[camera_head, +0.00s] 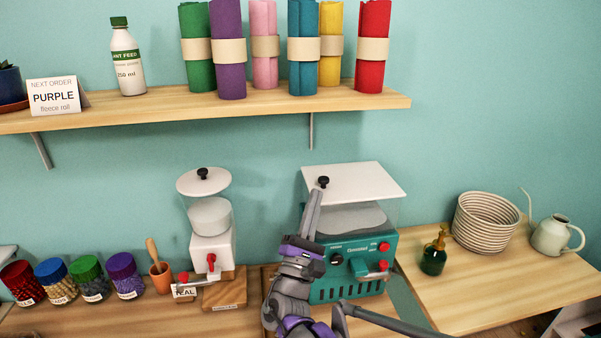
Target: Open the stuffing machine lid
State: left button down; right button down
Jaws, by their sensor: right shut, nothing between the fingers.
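The teal stuffing machine (345,290) stands on the bench right of centre, with red buttons and a dark dial on its front. Its flat white lid (365,180) lies over a clear hopper holding pale grey stuffing (352,218). A black knob (323,182) sits near the lid's front left edge. My right gripper (317,193) points up in front of the machine, shut and empty. Its fingertips are right by the knob; whether they touch it I cannot tell. My right arm hides part of the machine's left front. My left gripper is not in view.
Left of the machine stands a smaller white dispenser (211,250) with a round lid. Further left are several coloured jars (90,278). A shelf (200,112) with fabric rolls hangs above. A green pump bottle (434,255), basket (485,222) and watering can (552,237) stand right.

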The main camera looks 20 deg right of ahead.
jog(key=p+x, duration=0.1)
jog(key=x, duration=0.7)
jog(key=shift+d+r, duration=0.15)
jog(key=shift+w+d+r+p, duration=0.15)
jog(key=shift+w+r+p, duration=0.05)
jog(key=shift+r+p, duration=0.1)
jog(key=shift+r, duration=0.3)
jog(key=shift+w+d+f, duration=0.1)
dwell(0.8)
